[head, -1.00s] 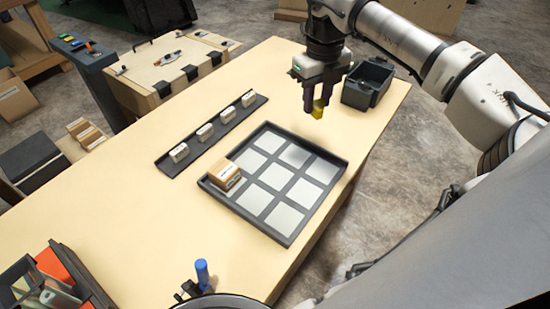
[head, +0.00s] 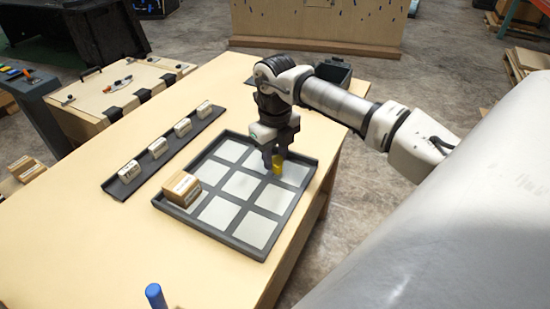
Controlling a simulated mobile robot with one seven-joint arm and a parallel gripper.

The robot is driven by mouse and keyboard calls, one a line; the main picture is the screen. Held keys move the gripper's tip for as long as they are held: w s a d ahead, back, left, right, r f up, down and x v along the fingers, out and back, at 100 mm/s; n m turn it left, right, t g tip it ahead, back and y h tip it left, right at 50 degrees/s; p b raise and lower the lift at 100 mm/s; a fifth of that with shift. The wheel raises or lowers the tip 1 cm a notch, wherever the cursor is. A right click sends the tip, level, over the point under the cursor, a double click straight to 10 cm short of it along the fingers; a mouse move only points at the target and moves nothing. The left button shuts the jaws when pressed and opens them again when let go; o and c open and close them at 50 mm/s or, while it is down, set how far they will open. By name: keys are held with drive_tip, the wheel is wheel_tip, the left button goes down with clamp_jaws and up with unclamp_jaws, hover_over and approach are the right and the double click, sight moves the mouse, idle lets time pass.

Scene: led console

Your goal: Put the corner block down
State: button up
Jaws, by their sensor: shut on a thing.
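My gripper (head: 274,163) points down over the right part of the grid tray. It is shut on a small yellow block (head: 278,165), the only block in my grasp. The block is over the tray's right-hand cells; whether it touches the tray I cannot tell. The grid tray (head: 206,228) is dark with pale square cells and lies on the table. A cardboard-brown box (head: 182,188) with a white label sits in the tray's left corner cell.
A dark rail (head: 122,185) with several white labelled blocks stands left of the tray. A dark open bin (head: 334,70) is at the table's far end, partly behind my arm. A blue-topped post (head: 155,295) is at the near edge. The table's left front (head: 75,240) is clear.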

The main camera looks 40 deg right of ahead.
sight(276, 159)
wheel_tip(276, 159, down, 2)
drive_tip(key=shift+f, duration=0.1)
drive_tip(key=shift+f+b, duration=0.2)
drive_tip(key=shift+b, duration=0.25)
drive_tip(key=o, duration=0.9)
drive_tip(key=shift+r, duration=0.1)
drive_tip(key=shift+o, duration=0.2)
wheel_tip(276, 159, up, 12)
drive_tip(key=shift+r+b, duration=0.2)
drive_tip(key=shift+b, duration=0.2)
drive_tip(key=shift+s+f, duration=0.1)
